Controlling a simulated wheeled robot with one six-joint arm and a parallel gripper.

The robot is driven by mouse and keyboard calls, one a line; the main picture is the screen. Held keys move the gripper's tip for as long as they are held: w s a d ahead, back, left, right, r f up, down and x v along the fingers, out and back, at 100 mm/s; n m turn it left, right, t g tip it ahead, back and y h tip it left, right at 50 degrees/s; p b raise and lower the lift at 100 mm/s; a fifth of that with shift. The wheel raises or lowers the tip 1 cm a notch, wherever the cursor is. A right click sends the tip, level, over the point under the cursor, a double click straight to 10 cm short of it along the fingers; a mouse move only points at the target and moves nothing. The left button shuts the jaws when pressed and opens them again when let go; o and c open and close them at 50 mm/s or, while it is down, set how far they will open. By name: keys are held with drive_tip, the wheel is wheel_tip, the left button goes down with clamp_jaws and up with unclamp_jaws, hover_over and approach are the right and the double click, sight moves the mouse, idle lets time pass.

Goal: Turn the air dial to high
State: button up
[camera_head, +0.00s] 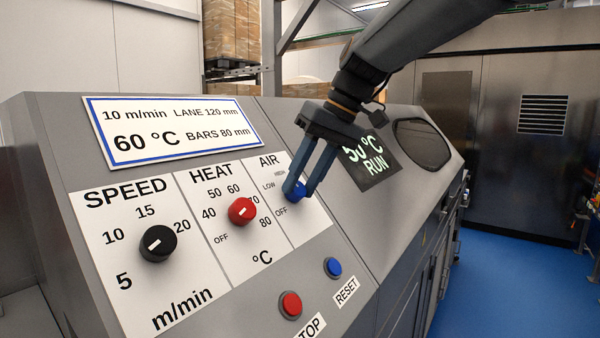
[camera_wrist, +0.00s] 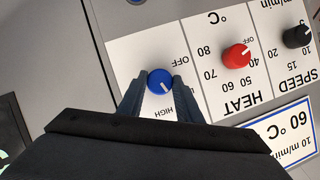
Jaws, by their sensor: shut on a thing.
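The blue air dial (camera_head: 298,189) sits on the white AIR panel, mostly hidden behind my fingers in the head view. My gripper (camera_head: 300,188) reaches down from above and is shut on the dial, one finger on each side. In the wrist view, which is upside down to the labels, the blue dial (camera_wrist: 160,80) shows between my fingers. Its white mark points down and right there, between the words OFF and HIGH, nearer HIGH. A finger covers part of the scale, so the exact setting is hard to tell.
The red heat dial (camera_head: 242,211) and black speed dial (camera_head: 157,244) stand to the left on the same sloped console. A red stop button (camera_head: 290,305) and blue reset button (camera_head: 333,267) are below. A dark RUN display (camera_head: 370,163) is just right of my gripper.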

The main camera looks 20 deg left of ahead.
drive_tip(key=m+y, duration=0.1)
drive_tip(key=m, duration=0.1)
drive_tip(key=m+g+p, duration=0.1)
drive_tip(key=m, duration=0.1)
drive_tip(key=shift+w+d+m+g+y, duration=0.2)
drive_tip(key=shift+m+g+y, duration=0.1)
drive_tip(key=shift+m+y, duration=0.1)
drive_tip(key=shift+p, duration=0.3)
drive_tip(key=o, duration=1)
drive_tip(key=shift+o, duration=0.2)
drive_tip(key=b+v, duration=0.2)
drive_tip(key=v, duration=0.5)
drive_tip(key=shift+d+r+b, duration=0.2)
drive_tip(key=shift+r+b, duration=0.1)
drive_tip(key=shift+b, duration=0.05)
